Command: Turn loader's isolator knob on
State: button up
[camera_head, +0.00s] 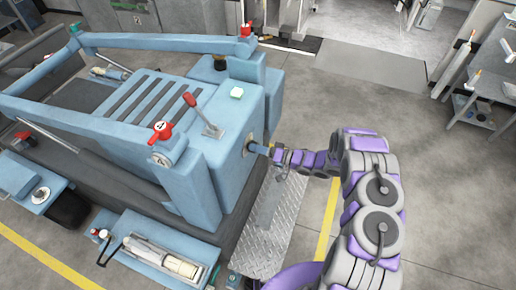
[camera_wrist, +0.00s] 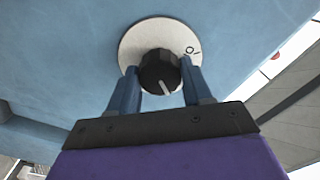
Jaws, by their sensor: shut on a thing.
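The isolator knob (camera_wrist: 158,70) is black and round with a white pointer line. It sits on a round pale plate (camera_wrist: 133,42) on the blue side panel of the loader (camera_wrist: 70,50). The pointer line faces down and slightly right in the wrist view. A dark mark like "O" shows on the plate's right side. My gripper (camera_wrist: 160,82) has its two blue fingers on either side of the knob, shut on it. In the head view, my gripper (camera_head: 264,149) reaches the right end face of the loader (camera_head: 228,105), and the knob is mostly hidden there.
A metal tread plate (camera_head: 266,225) lies below my arm. A grey workbench (camera_head: 492,85) stands at the right. The floor right of the loader is mostly clear.

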jog(key=shift+w+d+m, duration=0.15)
jog(key=shift+w+m, duration=0.05)
jog(key=shift+m, duration=0.8)
jog(key=o, duration=0.9)
jog(key=shift+w, duration=0.1)
jog(key=shift+o, duration=0.7)
jog(key=p+v, duration=0.1)
jog(key=v, duration=1.6)
jog(key=shift+s+d, duration=0.25)
jog(key=shift+f, duration=0.15)
